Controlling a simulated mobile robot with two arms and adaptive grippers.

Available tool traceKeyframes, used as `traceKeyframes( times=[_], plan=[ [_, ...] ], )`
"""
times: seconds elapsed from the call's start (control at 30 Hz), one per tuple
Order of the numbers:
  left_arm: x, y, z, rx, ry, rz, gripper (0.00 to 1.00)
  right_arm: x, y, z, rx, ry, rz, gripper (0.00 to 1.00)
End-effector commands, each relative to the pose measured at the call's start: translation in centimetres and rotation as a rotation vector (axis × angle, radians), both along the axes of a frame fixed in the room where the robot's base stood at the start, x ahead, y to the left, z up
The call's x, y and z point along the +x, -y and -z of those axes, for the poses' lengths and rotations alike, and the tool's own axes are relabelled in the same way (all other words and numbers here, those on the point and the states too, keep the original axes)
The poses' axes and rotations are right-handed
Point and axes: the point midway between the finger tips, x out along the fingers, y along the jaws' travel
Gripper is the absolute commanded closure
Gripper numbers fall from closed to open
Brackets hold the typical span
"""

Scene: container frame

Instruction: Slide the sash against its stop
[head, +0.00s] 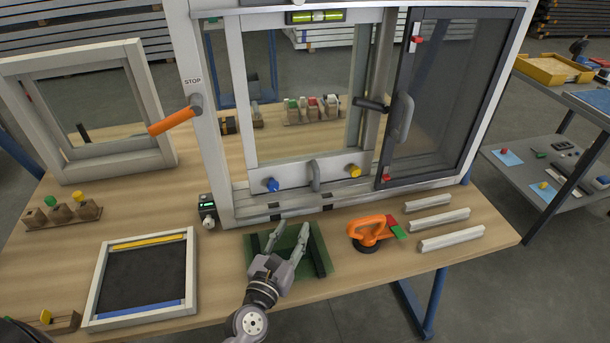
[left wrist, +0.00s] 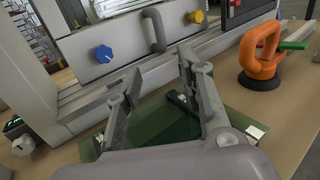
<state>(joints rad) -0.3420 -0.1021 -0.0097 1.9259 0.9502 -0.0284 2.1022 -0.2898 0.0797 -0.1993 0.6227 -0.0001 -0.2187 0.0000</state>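The pale sash (head: 241,100) stands in the large white frame (head: 205,140). Its bottom rail carries a blue knob (head: 272,184), a grey pull handle (head: 315,176) and a yellow knob (head: 353,170). A STOP label (head: 192,81) is on the left jamb, above an orange lever (head: 170,121). A narrow gap shows between the sash and that jamb. My left gripper (head: 289,231) is open and empty, in front of and below the handle. In the left wrist view the handle (left wrist: 154,30) is beyond the open fingers (left wrist: 160,70), not touched. My right gripper is not in view.
An orange suction lifter (head: 367,230) and several white strips (head: 438,218) lie to the right. A dark-panelled frame (head: 190,275) lies to the left. A dark screen (head: 440,100) fills the right side of the frame.

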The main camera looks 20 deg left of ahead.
Motion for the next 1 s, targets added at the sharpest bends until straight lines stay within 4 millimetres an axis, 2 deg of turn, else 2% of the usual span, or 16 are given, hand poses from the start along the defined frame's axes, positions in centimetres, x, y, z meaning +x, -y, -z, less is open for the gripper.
traceKeyframes(
  times=[0.1, 0.23, 0.7, 0.83, 1.0],
  plan=[
    [1.5, 0.0, -0.1, -0.002, 0.003, -0.002, 0.65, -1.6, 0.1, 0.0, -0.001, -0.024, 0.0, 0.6],
    [4.1, -0.1, -0.1, -0.001, 0.005, -0.002, 0.65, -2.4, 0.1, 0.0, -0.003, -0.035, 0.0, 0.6],
    [14.0, -0.2, 0.1, -0.003, 0.004, -0.004, 0.65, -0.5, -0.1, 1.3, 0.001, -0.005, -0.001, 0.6],
    [15.8, -0.2, 0.2, -0.001, 0.003, -0.003, 0.65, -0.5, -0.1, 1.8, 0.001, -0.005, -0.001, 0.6],
    [16.9, -0.2, 0.1, -0.001, 0.001, -0.003, 0.65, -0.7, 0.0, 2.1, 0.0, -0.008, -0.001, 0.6]
  ],
)
